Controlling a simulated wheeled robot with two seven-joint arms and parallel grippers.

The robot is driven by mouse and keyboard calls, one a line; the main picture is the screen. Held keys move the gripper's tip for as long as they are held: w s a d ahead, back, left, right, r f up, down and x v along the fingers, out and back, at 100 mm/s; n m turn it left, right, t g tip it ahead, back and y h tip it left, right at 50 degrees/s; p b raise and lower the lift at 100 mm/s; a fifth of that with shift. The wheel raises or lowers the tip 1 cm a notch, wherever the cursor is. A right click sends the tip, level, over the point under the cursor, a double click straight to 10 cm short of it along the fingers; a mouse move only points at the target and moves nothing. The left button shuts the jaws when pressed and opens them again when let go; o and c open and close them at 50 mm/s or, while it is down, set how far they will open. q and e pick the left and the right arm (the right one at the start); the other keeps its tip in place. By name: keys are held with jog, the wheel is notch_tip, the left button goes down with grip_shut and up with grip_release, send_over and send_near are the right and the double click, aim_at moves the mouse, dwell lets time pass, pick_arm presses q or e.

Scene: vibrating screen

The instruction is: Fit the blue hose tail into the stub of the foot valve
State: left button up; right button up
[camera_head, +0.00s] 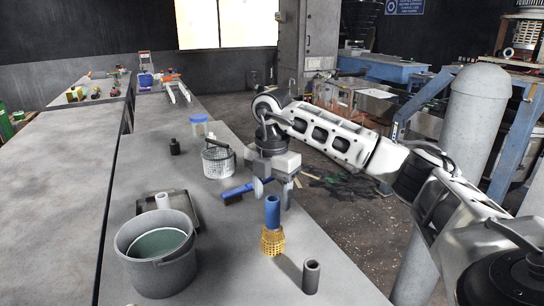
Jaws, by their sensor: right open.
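The blue hose tail (272,211) stands upright over the yellow, basket-like foot valve (273,242) on the grey bench. Its lower end meets the top of the valve. The stub is not visible apart from it, so I cannot tell how deep the tail sits. My right gripper (273,189) is open, fingers pointing down, just above and behind the top of the tail. I cannot tell whether a finger touches it. My left gripper is not in view.
A grey bucket (130,258) and a dark tray (182,205) stand left. A short grey tube (311,277) stands front right. A blue brush (238,190), wire basket (217,164), black bottle (175,147) and blue-lidded jar (199,126) are behind. Bench between bucket and valve is clear.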

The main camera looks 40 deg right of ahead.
pick_arm(q)
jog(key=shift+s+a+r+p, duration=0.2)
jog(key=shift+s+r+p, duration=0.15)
jog(key=shift+p, duration=0.75)
pick_arm(e)
notch_tip(320, 180, up, 11)
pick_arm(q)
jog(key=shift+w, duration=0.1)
pick_arm(e)
jog(key=shift+f, duration=0.1)
jog(key=b, duration=0.2)
send_near(272, 210)
jog(key=w, duration=0.1)
jog(key=f, duration=0.7)
jog(key=d+f, duration=0.1)
jog(key=f, duration=0.3)
jog(key=shift+f, duration=0.3)
jog(key=shift+r, duration=0.15)
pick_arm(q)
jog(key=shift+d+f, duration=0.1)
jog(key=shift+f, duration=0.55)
